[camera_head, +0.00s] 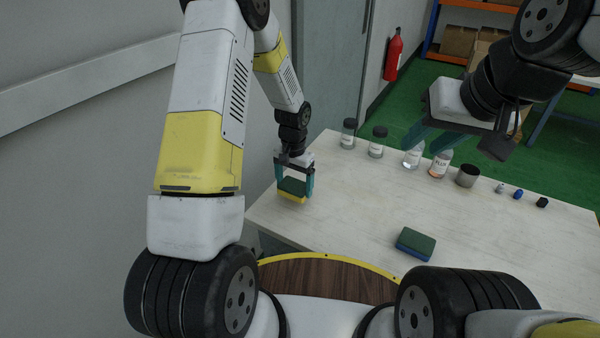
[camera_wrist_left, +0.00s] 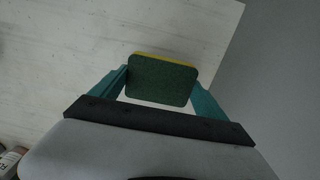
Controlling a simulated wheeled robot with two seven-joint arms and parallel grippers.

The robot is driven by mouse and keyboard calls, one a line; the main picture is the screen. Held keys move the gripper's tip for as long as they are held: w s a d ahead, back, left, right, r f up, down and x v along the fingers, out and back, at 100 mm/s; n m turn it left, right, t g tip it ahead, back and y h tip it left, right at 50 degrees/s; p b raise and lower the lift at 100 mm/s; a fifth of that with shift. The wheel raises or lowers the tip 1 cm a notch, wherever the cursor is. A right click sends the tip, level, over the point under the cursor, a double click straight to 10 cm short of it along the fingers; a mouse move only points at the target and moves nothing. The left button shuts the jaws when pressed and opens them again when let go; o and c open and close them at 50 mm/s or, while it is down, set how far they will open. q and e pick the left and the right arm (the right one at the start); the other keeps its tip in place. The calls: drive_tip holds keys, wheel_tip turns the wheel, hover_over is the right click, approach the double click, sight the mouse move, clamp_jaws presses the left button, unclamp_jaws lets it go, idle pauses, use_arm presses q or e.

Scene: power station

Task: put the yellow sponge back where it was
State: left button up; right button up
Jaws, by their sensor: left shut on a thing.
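The yellow sponge (camera_head: 291,196) has a green top and a yellow underside. It is near the left end of the white table (camera_head: 350,215). My left gripper (camera_head: 295,183) comes from above and is shut on it, one finger on each side. In the left wrist view the sponge (camera_wrist_left: 161,82) sits between the fingers of the gripper (camera_wrist_left: 163,88), green face toward the camera. I cannot tell whether its underside touches the table. My right gripper (camera_head: 418,143) hangs over the back of the table near the bottles, its fingers apart and nothing seen between them.
A blue sponge with a green top (camera_head: 415,243) lies at the table's front. Along the back stand jars (camera_head: 348,133), bottles (camera_head: 440,162), a dark-topped cup (camera_head: 466,176) and small items (camera_head: 518,194). The table's middle is clear. A wall is close on the left.

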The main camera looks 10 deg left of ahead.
sight(294, 183)
use_arm(q)
drive_tip(key=shift+w+a, duration=0.15)
drive_tip(key=shift+w, duration=0.3)
drive_tip(key=shift+f, duration=1.75)
drive_tip(key=shift+s+f, duration=0.1)
drive_tip(key=shift+f, duration=0.05)
drive_tip(key=o, duration=1.2)
drive_tip(key=shift+c, duration=0.2)
